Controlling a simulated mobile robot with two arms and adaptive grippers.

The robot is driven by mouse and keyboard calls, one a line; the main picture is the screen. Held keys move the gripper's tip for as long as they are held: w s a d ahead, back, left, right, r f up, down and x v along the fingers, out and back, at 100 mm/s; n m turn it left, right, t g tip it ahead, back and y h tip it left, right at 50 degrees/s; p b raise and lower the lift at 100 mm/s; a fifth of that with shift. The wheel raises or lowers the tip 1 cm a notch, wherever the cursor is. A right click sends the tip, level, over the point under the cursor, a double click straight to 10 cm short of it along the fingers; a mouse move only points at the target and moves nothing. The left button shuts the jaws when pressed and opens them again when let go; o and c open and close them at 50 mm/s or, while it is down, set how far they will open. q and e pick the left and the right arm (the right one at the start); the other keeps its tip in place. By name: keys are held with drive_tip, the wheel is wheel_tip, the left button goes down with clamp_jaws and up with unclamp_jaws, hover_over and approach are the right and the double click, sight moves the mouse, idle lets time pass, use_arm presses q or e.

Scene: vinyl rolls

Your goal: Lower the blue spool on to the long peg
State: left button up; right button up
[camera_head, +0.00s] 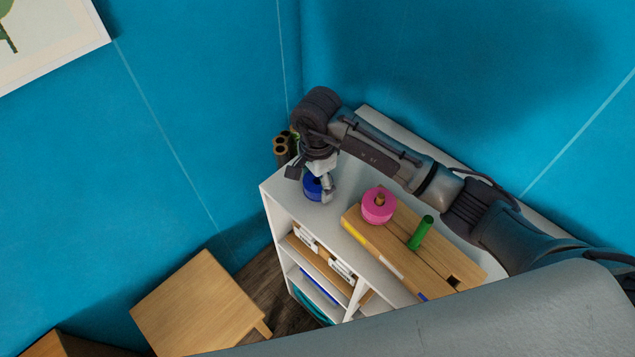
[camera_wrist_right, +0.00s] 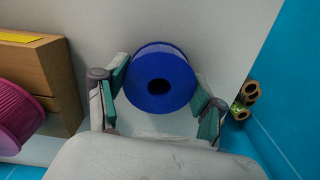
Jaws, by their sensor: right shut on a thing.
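The blue spool (camera_head: 312,188) is at the left end of the white shelf top, with its dark centre hole facing the camera in the right wrist view (camera_wrist_right: 161,86). My right gripper (camera_head: 315,180) is shut on it, one finger on each side (camera_wrist_right: 162,100). I cannot tell whether the spool touches the shelf top. A wooden board (camera_head: 395,252) lies to its right. It carries a green upright peg (camera_head: 420,233) and a pink spool (camera_head: 379,205) around a wooden peg. Which peg is the long one is not clear. My left gripper is not in view.
The white shelf unit (camera_head: 285,205) has boxes in its lower compartments. Brown tubes (camera_head: 282,150) stand beyond its left end, near the blue wall. The board has a square dark hole (camera_head: 453,281) at its right end. A wooden stool (camera_head: 200,305) stands at lower left.

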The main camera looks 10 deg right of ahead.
drive_tip(key=shift+r, duration=0.1)
drive_tip(key=shift+w+r, duration=0.1)
drive_tip(key=shift+r, duration=0.25)
wheel_tip(320, 180, up, 9)
drive_tip(key=b, duration=0.3)
drive_tip(key=shift+r, duration=0.1)
drive_tip(key=o, duration=0.4)
clamp_jaws()
